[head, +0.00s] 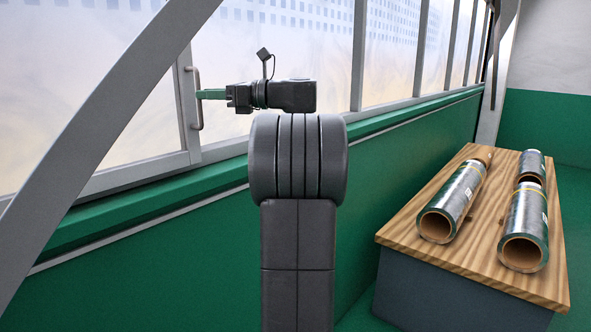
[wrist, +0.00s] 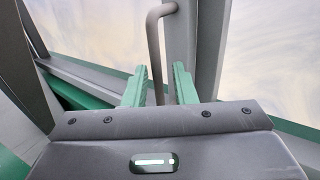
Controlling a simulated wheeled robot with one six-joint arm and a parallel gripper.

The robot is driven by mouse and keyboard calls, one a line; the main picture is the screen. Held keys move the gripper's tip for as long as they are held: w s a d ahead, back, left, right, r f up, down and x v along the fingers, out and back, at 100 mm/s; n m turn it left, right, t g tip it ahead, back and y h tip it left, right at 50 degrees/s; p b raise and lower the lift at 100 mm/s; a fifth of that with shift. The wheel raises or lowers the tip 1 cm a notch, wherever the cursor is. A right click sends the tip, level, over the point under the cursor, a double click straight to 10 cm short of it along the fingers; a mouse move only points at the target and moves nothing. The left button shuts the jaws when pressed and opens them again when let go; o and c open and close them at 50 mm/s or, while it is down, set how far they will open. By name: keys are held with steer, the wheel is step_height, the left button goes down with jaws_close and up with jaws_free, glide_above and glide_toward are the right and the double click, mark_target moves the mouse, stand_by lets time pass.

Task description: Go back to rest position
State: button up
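My gripper (head: 211,94) is at the end of my raised arm in the head view and points left toward the window. In the wrist view my gripper (wrist: 160,86) shows two green fingers standing apart with a gap between them. A metal window handle (head: 197,100) is just beyond the fingertips in the head view. In the wrist view the handle (wrist: 153,45) runs down toward the gap between the fingers. I cannot tell whether the fingers touch it. Nothing is visibly held.
A wooden-topped table (head: 400,232) stands at the right with several foil rolls (head: 455,203) lying on it. The window frame (head: 187,105) and the green wall (head: 200,255) are close to my arm. A grey slanted beam (head: 95,115) crosses the left side.

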mark_target(200, 123)
steer(key=a, duration=0.3)
steer(key=shift+w, duration=0.1)
steer(key=shift+s+a, duration=0.2)
steer(key=shift+s, duration=0.05)
